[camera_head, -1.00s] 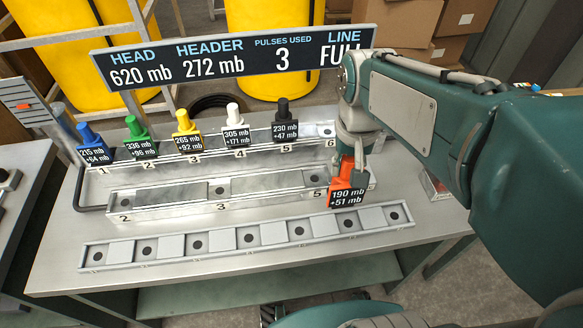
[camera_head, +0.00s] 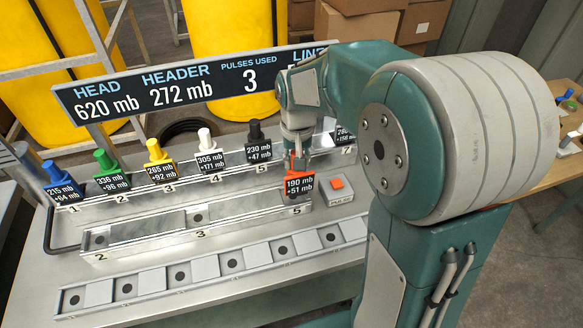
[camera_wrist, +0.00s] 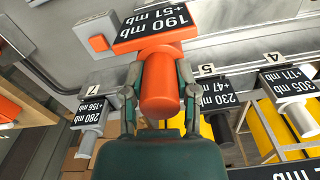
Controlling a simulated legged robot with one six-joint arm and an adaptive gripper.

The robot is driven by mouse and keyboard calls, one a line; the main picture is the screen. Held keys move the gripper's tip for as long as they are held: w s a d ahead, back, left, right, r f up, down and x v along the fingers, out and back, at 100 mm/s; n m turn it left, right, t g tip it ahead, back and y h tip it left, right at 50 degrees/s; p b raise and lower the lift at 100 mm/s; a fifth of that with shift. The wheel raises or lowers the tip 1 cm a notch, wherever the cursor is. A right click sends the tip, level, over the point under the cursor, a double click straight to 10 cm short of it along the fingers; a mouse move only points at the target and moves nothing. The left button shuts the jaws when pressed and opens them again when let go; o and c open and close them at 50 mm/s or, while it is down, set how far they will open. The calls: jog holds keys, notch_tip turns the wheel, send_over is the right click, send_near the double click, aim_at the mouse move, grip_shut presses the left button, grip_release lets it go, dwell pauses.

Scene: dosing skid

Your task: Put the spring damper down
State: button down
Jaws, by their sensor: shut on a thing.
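The spring damper (camera_head: 299,186) is an orange-red piece with a black plate reading 190 mb +51 mb. My gripper (camera_head: 296,152) is shut on it and holds it at the right end of the middle rail (camera_head: 165,222), by the number 5. In the wrist view the damper's round orange body (camera_wrist: 160,95) sits between the two fingers. I cannot tell whether its base touches the rail. The front row (camera_head: 205,268) of grey plates and dark holes holds no pieces.
The back rail carries blue (camera_head: 62,184), green (camera_head: 110,172), yellow (camera_head: 160,162), white (camera_head: 208,155) and black (camera_head: 258,146) pieces. A 280 mb piece (camera_head: 344,139) stands farther right. A grey box with an orange button (camera_head: 334,191) is just right of the damper.

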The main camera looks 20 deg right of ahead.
notch_tip(320, 180, down, 6)
jog(key=w, duration=0.2)
jog(key=shift+w+r, duration=0.15)
jog(key=shift+a, duration=0.15)
jog(key=shift+c, duration=1.9)
grip_release()
